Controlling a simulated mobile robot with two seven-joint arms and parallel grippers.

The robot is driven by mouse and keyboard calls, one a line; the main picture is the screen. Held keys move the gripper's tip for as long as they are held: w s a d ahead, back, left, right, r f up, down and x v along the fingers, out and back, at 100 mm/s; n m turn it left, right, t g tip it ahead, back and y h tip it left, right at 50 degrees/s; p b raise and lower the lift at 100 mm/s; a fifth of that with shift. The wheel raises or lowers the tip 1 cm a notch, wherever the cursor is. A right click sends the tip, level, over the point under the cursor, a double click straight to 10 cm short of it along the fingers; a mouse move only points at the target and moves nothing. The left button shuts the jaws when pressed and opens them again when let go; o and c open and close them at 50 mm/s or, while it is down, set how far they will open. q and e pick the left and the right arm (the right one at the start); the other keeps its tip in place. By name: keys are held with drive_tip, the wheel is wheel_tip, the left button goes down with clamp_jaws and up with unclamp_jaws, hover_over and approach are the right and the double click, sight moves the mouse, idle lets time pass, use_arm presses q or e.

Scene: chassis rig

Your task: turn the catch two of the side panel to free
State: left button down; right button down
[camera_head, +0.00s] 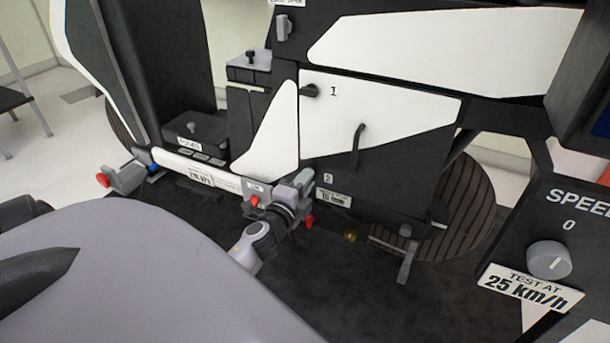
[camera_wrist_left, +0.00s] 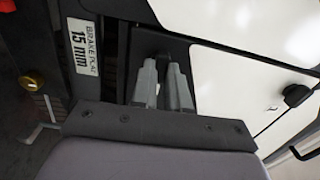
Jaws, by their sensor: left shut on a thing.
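The side panel (camera_head: 375,108) is white above and black below, with catch one (camera_head: 311,91), a black knob, near the printed 1 and a black bent handle (camera_head: 356,146). My left gripper (camera_head: 304,178) is at the panel's lower left, just left of the printed 2. In the left wrist view its two grey fingers (camera_wrist_left: 162,68) are shut on a small dark part, catch two (camera_wrist_left: 161,47), mostly hidden between them. Which way catch two is turned cannot be told. Catch one (camera_wrist_left: 297,95) also shows at the right there. My right gripper is not in view.
A white rail (camera_head: 195,168) with red-tipped clamps runs left of my left gripper. A console with a speed knob (camera_head: 549,260) stands at the right front. A striped wheel (camera_head: 470,215) is behind the panel. A brake label (camera_wrist_left: 84,45) is close to the fingers.

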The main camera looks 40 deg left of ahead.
use_arm(q)
drive_tip(key=shift+m, duration=0.3)
drive_tip(key=c, duration=1.1)
unclamp_jaws()
drive_tip(key=shift+s, duration=0.15)
drive_tip(key=shift+v, duration=3.45)
